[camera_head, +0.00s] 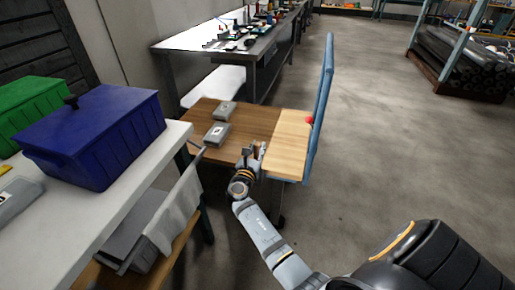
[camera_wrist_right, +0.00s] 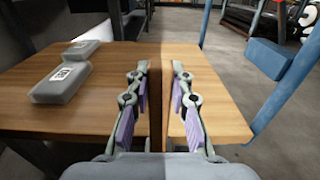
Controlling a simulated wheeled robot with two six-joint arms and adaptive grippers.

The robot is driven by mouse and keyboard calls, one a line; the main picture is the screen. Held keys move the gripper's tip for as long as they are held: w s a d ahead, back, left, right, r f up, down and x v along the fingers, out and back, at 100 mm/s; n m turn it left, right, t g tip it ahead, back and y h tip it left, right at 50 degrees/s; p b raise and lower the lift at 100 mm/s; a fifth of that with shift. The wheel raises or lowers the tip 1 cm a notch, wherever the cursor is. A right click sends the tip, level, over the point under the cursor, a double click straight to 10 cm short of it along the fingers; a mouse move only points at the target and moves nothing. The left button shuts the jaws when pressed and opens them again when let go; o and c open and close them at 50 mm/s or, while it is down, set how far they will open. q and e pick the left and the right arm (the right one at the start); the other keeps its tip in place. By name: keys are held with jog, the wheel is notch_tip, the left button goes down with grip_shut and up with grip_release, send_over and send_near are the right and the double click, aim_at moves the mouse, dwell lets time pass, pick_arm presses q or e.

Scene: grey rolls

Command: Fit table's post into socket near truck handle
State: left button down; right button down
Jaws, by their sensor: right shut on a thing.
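A pale wooden panel, seemingly the table (camera_head: 291,144), lies beside the blue truck handle (camera_head: 321,95). It also shows in the right wrist view (camera_wrist_right: 212,95). The darker wooden truck deck (camera_head: 253,121) lies to its left, with a dark strip between them in the wrist view. My right gripper (camera_head: 256,150) is at the near end of this seam, its purple-padded fingers (camera_wrist_right: 159,90) on either side of the strip. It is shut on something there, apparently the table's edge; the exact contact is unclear. The post and socket are not visible. My left gripper is out of view.
Two grey boxes (camera_head: 217,133) (camera_head: 225,110) stand on the deck. A white table (camera_head: 125,195) with a blue bin (camera_head: 98,140) and a green bin (camera_head: 25,108) is at left. A workbench (camera_head: 215,42) stands behind.

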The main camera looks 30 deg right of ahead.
jog(key=shift+f+b, duration=0.4)
jog(key=shift+f, duration=0.3)
jog(key=c, duration=1.1)
grip_release()
notch_tip(320, 180, up, 10)
